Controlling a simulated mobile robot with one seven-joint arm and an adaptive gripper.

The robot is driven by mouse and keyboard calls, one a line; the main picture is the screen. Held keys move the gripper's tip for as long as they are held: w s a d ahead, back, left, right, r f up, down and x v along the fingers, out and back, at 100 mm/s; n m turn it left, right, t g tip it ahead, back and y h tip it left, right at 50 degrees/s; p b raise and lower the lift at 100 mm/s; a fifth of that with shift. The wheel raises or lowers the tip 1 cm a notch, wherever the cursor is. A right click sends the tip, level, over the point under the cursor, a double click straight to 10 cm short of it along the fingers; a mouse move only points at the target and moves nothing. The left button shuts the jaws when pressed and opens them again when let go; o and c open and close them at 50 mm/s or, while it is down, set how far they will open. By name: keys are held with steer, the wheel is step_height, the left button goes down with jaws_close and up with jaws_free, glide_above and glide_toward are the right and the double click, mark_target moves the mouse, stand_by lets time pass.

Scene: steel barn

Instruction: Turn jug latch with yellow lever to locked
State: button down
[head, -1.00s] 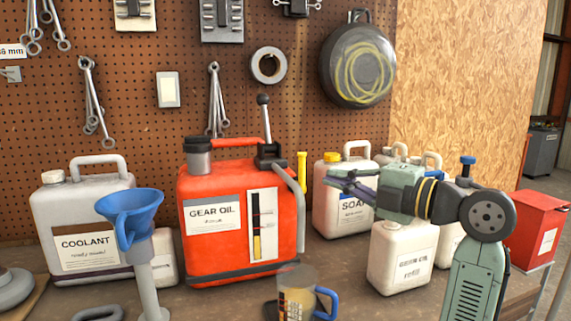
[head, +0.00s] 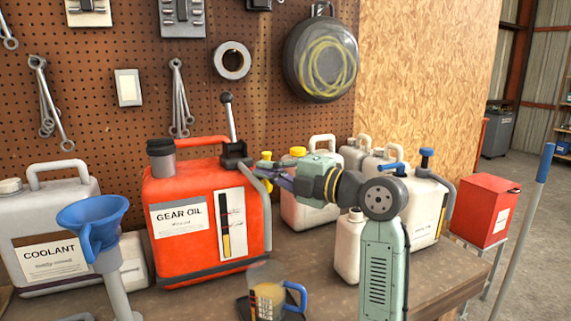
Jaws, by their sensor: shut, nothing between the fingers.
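The yellow lever (head: 267,186) shows only in part at the right side of the red gear oil jug (head: 190,225). It looks roughly upright, and my gripper overlaps its middle. The latch body under the lever is too small and covered to make out. My gripper (head: 260,170) reaches in from the right with its fingers shut and empty. Its tips are at the lever in the picture, beside the jug's grey spout tube (head: 264,215). I cannot tell whether they touch the lever.
White jugs stand behind and beside my arm, one with a yellow cap (head: 298,152), another with a blue knob (head: 427,158). A clear mug with a blue handle (head: 296,298) stands in front. A blue funnel (head: 92,220) and coolant jug (head: 55,240) are left.

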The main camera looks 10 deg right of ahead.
steer(key=shift+w+a, duration=0.5)
steer(key=shift+a, duration=0.05)
